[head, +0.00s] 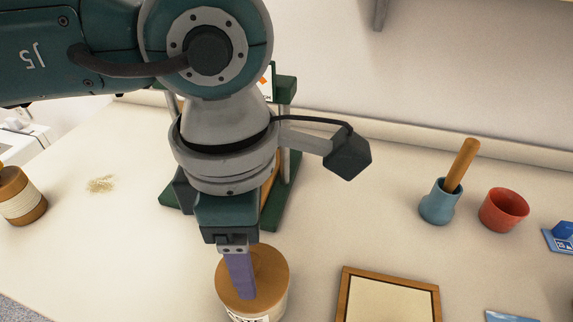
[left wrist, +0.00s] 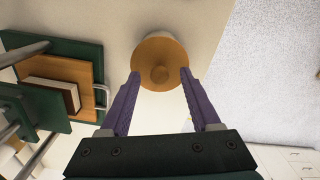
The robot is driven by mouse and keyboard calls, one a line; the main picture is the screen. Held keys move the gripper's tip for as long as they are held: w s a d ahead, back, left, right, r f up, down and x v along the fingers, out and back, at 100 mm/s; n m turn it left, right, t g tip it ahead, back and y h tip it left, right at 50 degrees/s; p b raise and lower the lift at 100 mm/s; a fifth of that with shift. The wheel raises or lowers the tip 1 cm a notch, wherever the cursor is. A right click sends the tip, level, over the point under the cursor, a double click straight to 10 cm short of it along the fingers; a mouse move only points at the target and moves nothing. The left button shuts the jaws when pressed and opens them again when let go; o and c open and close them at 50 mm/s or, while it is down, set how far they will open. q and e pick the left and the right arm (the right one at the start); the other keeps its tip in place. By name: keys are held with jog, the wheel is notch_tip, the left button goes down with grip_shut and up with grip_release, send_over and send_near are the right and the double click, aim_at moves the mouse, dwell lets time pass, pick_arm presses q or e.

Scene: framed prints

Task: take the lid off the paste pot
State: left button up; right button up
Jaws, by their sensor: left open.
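The paste pot (head: 252,315) is a pale jar with a partly visible label, at the bottom of the head view. Its round wooden lid (head: 274,273) sits on top; in the left wrist view the lid (left wrist: 160,52) shows a central knob. My left gripper (head: 246,296) points down over the lid, with its purple fingers apart. In the left wrist view the fingertips lie on either side of the lid, near its rim; I cannot tell whether they touch it. My right gripper is not in view.
A green press-like frame (head: 270,213) stands behind the pot. A wooden-framed panel (head: 390,296) lies to the right, with a blue cup (head: 437,205) holding a wooden handle and a red cup (head: 503,210) beyond.

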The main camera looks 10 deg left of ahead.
pick_arm(q)
jog(key=shift+f, duration=0.1)
jog(key=shift+c, duration=0.3)
grip_shut()
